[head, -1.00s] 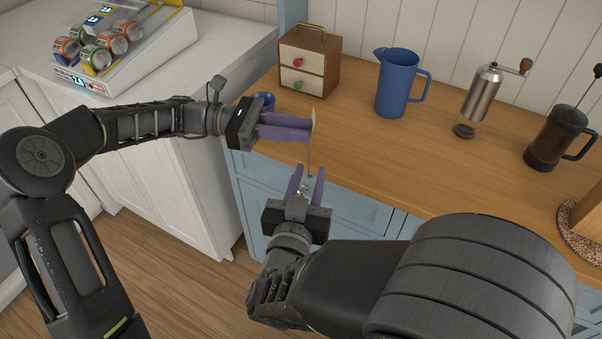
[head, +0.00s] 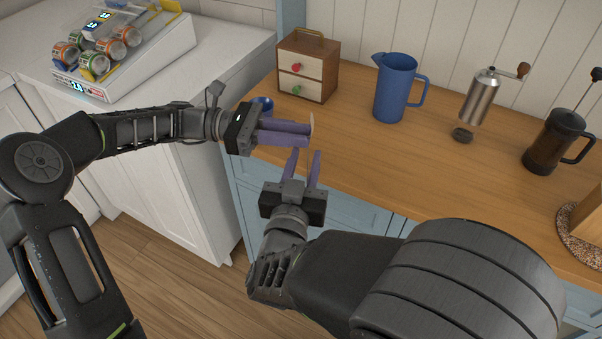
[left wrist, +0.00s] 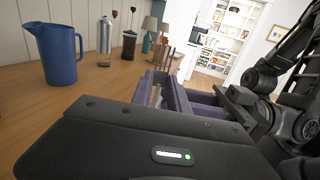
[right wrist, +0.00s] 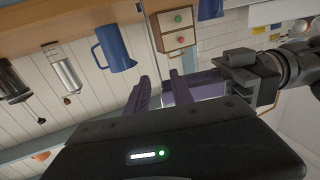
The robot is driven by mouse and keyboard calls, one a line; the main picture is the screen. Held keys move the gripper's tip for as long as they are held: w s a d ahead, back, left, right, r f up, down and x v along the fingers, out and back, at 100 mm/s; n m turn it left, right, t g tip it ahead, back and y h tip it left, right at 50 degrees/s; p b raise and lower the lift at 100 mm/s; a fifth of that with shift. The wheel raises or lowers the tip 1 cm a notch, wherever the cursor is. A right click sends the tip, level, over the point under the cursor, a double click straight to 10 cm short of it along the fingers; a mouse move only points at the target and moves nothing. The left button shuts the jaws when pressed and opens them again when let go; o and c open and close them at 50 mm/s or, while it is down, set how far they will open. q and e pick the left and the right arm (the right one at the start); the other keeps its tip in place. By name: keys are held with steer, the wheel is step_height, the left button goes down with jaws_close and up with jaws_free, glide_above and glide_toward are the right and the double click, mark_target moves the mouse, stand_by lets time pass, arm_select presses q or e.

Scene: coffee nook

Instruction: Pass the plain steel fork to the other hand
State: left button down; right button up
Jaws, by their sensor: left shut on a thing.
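The steel fork (head: 311,126) is held upright in my left gripper (head: 306,134), which is shut on it. Its upper end shows just past the left fingertips, and its lower part runs down toward my right gripper. The fork also shows as a thin line in the right wrist view (right wrist: 150,35). My right gripper (head: 308,157) points up from below, just under the left fingers. Its fingers are apart, with a gap between them, close around or beside the fork's lower part. I cannot tell whether they touch it.
On the wooden counter stand a small drawer box (head: 308,68), a blue pitcher (head: 397,88), a steel grinder (head: 481,97) and a French press (head: 552,140). A blue cup (head: 262,104) sits behind my left gripper. A can rack (head: 115,50) stands on the white counter.

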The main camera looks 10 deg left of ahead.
steer(key=w, duration=0.7)
steer(key=shift+d, duration=0.3)
steer(key=shift+w, duration=0.1)
steer(key=shift+c, duration=0.3)
jaws_close()
stand_by(0.5)
arm_select(q)
steer(key=c, duration=1.2)
jaws_free()
steer(key=shift+a, duration=0.15)
steer(key=a, duration=0.7)
steer(key=shift+w, duration=0.3)
